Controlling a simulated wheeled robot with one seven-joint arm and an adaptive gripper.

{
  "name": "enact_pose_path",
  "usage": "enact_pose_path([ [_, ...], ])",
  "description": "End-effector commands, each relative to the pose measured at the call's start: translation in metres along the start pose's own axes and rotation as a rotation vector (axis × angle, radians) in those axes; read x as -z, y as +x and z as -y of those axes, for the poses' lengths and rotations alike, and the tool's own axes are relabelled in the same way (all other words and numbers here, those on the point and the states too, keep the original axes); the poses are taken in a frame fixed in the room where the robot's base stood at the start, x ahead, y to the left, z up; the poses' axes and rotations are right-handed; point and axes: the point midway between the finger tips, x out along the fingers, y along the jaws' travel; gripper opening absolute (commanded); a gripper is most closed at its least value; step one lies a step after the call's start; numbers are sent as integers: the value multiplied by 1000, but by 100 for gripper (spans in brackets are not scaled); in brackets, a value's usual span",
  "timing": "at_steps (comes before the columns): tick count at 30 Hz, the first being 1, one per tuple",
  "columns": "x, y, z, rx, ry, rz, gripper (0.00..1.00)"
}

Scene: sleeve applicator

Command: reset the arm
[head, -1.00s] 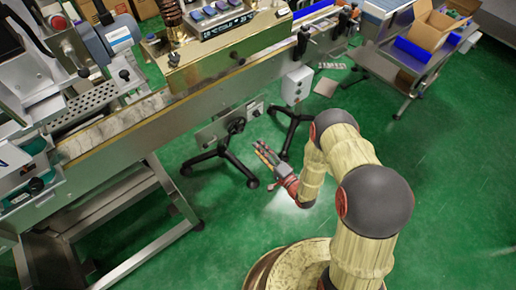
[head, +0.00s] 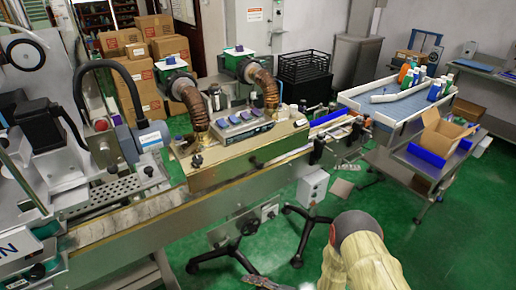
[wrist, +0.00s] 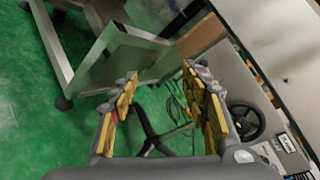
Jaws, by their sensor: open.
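In the wrist view my gripper (wrist: 160,105) is open, with its two yellow-padded fingers spread apart and nothing between them. Beyond the fingers show the green floor, a metal frame leg and a black stand base. In the head view only part of my arm shows at the bottom right, and the gripper's fingers are mostly cut off by the lower edge. The sleeve applicator machine (head: 235,170) stands in front of the arm, with a long conveyor (head: 130,222) running along it.
A grey control box (head: 312,188) stands beside the conveyor on a black wheeled base. At right are a table with bottles (head: 385,108) and a cart with an open cardboard box (head: 440,132). Stacked cartons (head: 160,50) stand at the back. Green floor (head: 440,255) is open at lower right.

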Motion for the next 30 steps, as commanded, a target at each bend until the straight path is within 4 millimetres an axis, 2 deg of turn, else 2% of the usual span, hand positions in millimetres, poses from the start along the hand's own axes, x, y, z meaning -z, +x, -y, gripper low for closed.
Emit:
enact_pose_path([
  [1, -22, -1, 4, -70, 25, 58, 46],
  [5, -78, -17, 8, -286, 63, 182, 46],
  [8, -115, -41, 15, -462, 45, 237, 46],
  [12, -156, -88, 31, -707, -42, 249, 46],
  [15, -175, -125, 46, -863, -140, 212, 46],
  [20, -193, -185, 78, -1059, -330, 100, 46],
  [24, -206, -233, 114, -1179, -518, -30, 46],
  [30, -230, -292, 173, -1279, -807, -227, 46],
])
